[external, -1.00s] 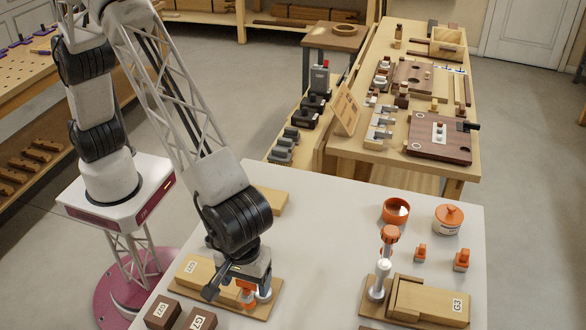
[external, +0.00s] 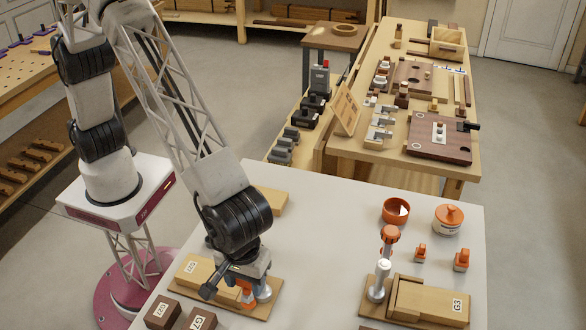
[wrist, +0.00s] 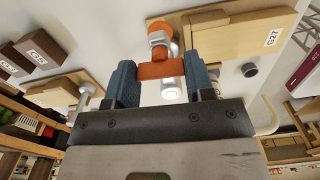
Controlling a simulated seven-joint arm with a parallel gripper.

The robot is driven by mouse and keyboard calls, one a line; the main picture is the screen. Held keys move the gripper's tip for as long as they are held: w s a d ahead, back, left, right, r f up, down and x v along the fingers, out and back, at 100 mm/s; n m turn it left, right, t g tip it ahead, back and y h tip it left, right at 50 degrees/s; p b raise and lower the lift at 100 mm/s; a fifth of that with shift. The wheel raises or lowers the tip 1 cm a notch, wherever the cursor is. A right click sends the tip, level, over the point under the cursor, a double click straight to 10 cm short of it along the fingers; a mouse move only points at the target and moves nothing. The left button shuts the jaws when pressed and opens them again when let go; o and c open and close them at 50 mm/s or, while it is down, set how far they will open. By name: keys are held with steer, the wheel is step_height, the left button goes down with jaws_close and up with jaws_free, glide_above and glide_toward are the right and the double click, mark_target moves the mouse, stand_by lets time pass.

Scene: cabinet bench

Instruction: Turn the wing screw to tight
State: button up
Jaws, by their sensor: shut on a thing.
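The wing screw shows in the wrist view as an orange crossbar (wrist: 162,69) on a metal stem, between my two blue-grey fingers. My gripper (wrist: 160,85) is shut on it. In the external view my gripper (external: 246,289) is low over the board at the front left, and only part of the orange wing (external: 247,291) shows beside it. The wing screw belongs to a fixture with a pale wooden block labelled G27 (wrist: 245,40). That block (external: 203,271) lies left of my gripper in the external view. The screw's lower contact is hidden.
A similar fixture labelled G3 (external: 440,300) with an upright orange-topped post (external: 390,235) stands to the right. Dark blocks (external: 163,312) sit at the front left. An orange ring (external: 396,211) and a lidded jar (external: 448,219) are at the back right. The table's middle is clear.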

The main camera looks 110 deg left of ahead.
steer(key=m, duration=0.9)
steer(key=shift+m, duration=0.3)
steer(key=m, duration=0.9)
steer(key=shift+m, duration=0.4)
steer(key=m, duration=1.4)
steer(key=shift+m, duration=0.3)
steer(key=m, duration=0.5)
